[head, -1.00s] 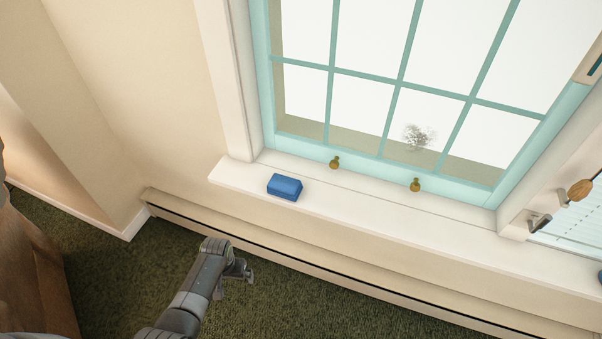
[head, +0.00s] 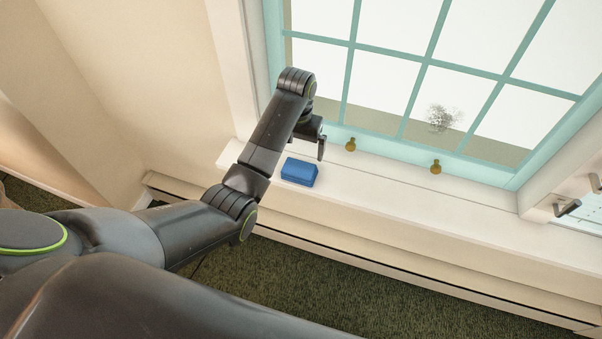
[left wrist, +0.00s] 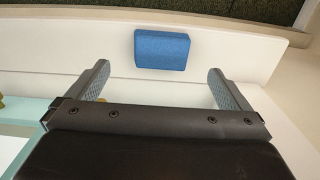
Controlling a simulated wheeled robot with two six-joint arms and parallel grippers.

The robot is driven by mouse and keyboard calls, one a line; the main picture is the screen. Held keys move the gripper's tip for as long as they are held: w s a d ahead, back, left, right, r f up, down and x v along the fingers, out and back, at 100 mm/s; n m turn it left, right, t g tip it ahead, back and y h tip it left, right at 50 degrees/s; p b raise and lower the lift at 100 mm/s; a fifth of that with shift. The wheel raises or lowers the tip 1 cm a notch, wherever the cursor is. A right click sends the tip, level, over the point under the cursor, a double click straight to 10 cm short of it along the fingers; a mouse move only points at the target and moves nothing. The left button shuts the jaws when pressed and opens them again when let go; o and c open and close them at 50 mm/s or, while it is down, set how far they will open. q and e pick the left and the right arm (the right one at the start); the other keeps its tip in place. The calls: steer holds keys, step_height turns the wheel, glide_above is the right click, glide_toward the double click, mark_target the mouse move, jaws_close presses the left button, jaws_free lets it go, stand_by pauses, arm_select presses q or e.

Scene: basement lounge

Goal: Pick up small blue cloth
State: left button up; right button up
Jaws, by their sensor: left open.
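The small blue cloth (head: 299,172) is a folded blue block lying on the white window sill, near the sill's left end. My left gripper (head: 318,148) is above the sill, just beyond the cloth on the window side and apart from it. In the left wrist view the cloth (left wrist: 162,49) lies ahead of the open fingers (left wrist: 164,82), between their lines, with nothing in the jaws. Part of the gripper is hidden behind my wrist in the head view. My right gripper is not in view.
The white sill (head: 400,201) is clear to the right of the cloth. The teal-framed window (head: 395,151) stands close behind, with two brass knobs (head: 351,145) at its base. A baseboard heater (head: 400,256) runs below the sill above green carpet (head: 300,300).

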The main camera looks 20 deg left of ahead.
mark_target(298, 173)
arm_select(q)
step_height(298, 173, down, 13)
steer(key=shift+w+a+r+b, duration=0.1)
steer(key=shift+w+r+b, duration=0.1)
steer(key=shift+b, duration=0.25)
steer(key=c, duration=0.7)
step_height(298, 173, up, 10)
steer(key=shift+r+p, duration=0.1)
steer(key=shift+p, duration=0.45)
